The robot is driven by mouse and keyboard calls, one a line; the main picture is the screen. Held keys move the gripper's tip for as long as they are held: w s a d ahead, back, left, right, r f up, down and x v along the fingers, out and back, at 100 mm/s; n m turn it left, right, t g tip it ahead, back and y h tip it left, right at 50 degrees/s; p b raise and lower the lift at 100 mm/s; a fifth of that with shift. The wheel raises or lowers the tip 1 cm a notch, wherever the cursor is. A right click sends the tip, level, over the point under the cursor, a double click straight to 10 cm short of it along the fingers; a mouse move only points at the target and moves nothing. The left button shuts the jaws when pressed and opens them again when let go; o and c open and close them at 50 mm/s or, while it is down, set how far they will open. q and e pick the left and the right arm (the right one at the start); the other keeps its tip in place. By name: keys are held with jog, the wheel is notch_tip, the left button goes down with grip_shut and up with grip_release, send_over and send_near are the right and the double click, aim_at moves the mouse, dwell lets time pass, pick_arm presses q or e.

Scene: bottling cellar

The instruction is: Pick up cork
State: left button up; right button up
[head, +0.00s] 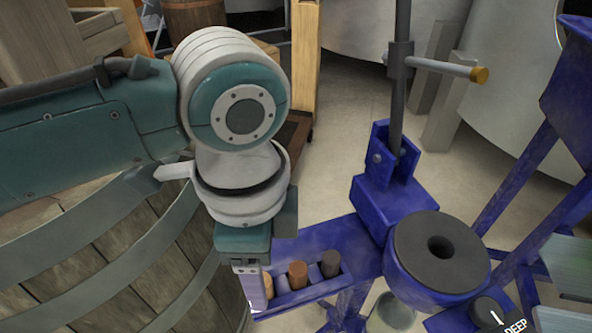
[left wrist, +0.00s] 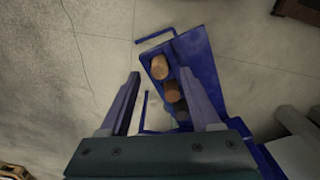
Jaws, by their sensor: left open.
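Three corks stand in a row in a narrow blue tray (head: 348,277): a light tan cork (head: 267,284), a reddish-brown cork (head: 298,275) and a dark brown cork (head: 330,263). In the left wrist view the tan cork (left wrist: 159,67) is farthest up, with the brown (left wrist: 171,91) and dark (left wrist: 181,110) corks below it. My left gripper (left wrist: 159,76) is open and empty, its two fingers seen on either side of the tan cork's end of the tray. In the head view this gripper (head: 256,288) points down at the tray's left end and partly hides the tan cork. My right gripper is not in view.
A blue corking stand with a dark round disc (head: 440,252) and an upright rod (head: 400,80) stands right of the tray. A glass vessel (head: 392,314) is below it. A large wooden barrel (head: 120,250) is close on the left. A knob (head: 487,312) sits lower right.

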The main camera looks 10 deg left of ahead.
pick_arm(q)
notch_tip(320, 180, down, 3)
jog(key=shift+r+b, duration=0.2)
jog(key=shift+b, duration=0.1)
grip_shut()
dwell(0.4)
